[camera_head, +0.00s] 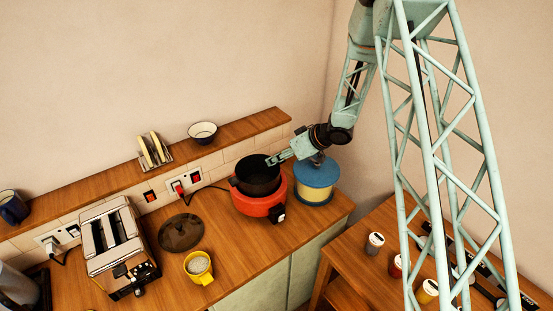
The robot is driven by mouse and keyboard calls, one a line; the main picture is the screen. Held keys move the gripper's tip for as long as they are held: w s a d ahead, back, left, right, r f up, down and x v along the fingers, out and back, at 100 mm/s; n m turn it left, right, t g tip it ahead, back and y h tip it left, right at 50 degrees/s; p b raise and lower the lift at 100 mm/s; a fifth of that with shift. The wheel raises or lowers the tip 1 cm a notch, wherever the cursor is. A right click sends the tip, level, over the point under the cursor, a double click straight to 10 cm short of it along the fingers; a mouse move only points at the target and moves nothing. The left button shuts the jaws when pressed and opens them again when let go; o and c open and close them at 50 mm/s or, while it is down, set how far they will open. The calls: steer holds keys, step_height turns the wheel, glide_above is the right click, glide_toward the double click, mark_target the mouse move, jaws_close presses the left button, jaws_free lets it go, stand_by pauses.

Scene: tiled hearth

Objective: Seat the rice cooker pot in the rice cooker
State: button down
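The black rice cooker pot (257,185) is at the mouth of the red rice cooker (262,207) on the wooden counter. Its upper wall and rim stand above the red body; whether it rests fully down inside cannot be told. My gripper (272,160) reaches in from the right, with its fingertips at the pot's back right rim. The fingers are too small to show whether they are closed on the rim. A dark round lid (181,232) lies on the counter to the left of the cooker.
A blue-topped cream canister (316,187) stands close right of the cooker, beneath my arm. A yellow mug (199,266) and a toaster (117,247) stand left. A shelf (235,133) behind holds a bowl (202,132) and toast rack (154,150). The counter front is clear.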

steer(key=shift+f+b, duration=0.65)
steer(key=shift+f, duration=1)
stand_by(0.7)
stand_by(0.5)
steer(key=c, duration=2)
jaws_free()
steer(key=v, duration=1.2)
